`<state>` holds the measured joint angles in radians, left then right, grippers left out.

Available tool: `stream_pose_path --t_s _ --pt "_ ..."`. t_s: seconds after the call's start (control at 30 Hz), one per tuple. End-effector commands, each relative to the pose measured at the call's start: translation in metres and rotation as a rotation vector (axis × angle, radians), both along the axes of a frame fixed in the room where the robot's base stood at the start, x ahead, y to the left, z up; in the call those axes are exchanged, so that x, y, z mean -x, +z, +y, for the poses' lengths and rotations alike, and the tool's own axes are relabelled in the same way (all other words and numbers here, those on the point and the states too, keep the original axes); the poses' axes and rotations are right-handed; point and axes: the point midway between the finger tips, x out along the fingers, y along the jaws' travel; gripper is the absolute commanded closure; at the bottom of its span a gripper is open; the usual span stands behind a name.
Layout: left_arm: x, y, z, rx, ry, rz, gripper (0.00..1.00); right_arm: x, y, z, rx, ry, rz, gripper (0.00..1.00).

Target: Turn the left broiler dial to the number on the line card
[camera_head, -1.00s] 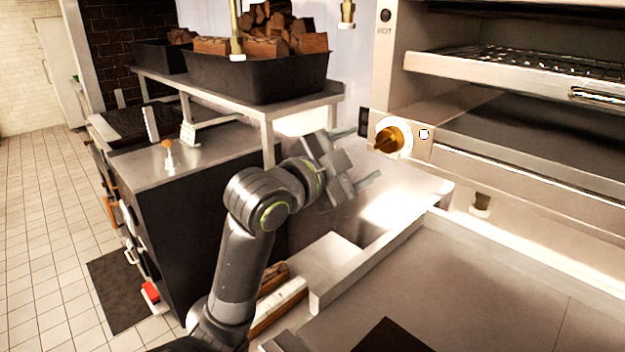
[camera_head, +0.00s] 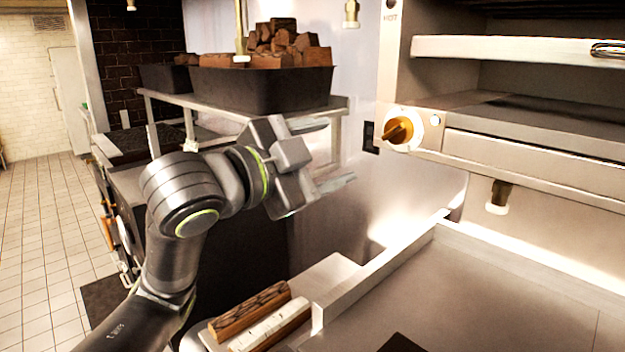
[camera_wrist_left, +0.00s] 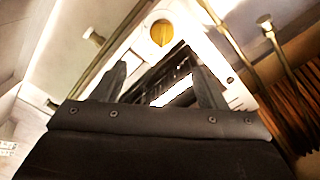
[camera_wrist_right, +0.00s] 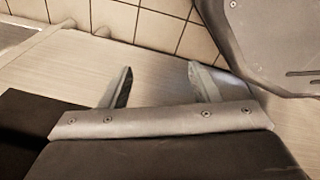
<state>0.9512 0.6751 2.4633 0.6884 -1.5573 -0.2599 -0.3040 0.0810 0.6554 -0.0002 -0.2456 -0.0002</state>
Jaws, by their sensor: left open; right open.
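The left broiler dial (camera_head: 399,131) is a brass-coloured knob on a white round plate, on the broiler's (camera_head: 480,150) left front corner. It also shows in the left wrist view (camera_wrist_left: 161,33), beyond the fingertips and above the middle. My left gripper (camera_head: 338,153) is open and empty, to the left of the dial and apart from it. In the left wrist view its two fingers (camera_wrist_left: 157,78) stand apart. My right gripper (camera_wrist_right: 160,80) is open and empty over a pale flat surface, seen only in the right wrist view. I cannot make out the line card or the dial's numbers.
A black bin (camera_head: 262,88) of wood chunks stands on a steel shelf at the back left. Below the dial is a steel counter (camera_head: 500,290) with a raised edge. Wood pieces (camera_head: 250,308) lie at its left. The space between gripper and dial looks clear.

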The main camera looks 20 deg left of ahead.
Motion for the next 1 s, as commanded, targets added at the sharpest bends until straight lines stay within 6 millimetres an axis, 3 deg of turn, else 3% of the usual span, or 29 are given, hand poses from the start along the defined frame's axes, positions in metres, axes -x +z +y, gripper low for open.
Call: stream_pose_path --t_s 0.1,0.4,1.0 --pt "0.004 -0.005 0.002 -0.002 0.004 -0.004 0.34 -0.001 -0.021 0.000 0.000 0.000 0.004 0.44" --pt "0.015 -0.003 0.007 0.003 0.012 -0.004 0.34 -0.001 -0.047 0.000 0.001 -0.001 0.004 0.44" --pt "0.019 0.001 0.009 0.007 0.017 0.000 0.34 0.004 -0.054 0.000 0.000 -0.003 0.014 0.44"
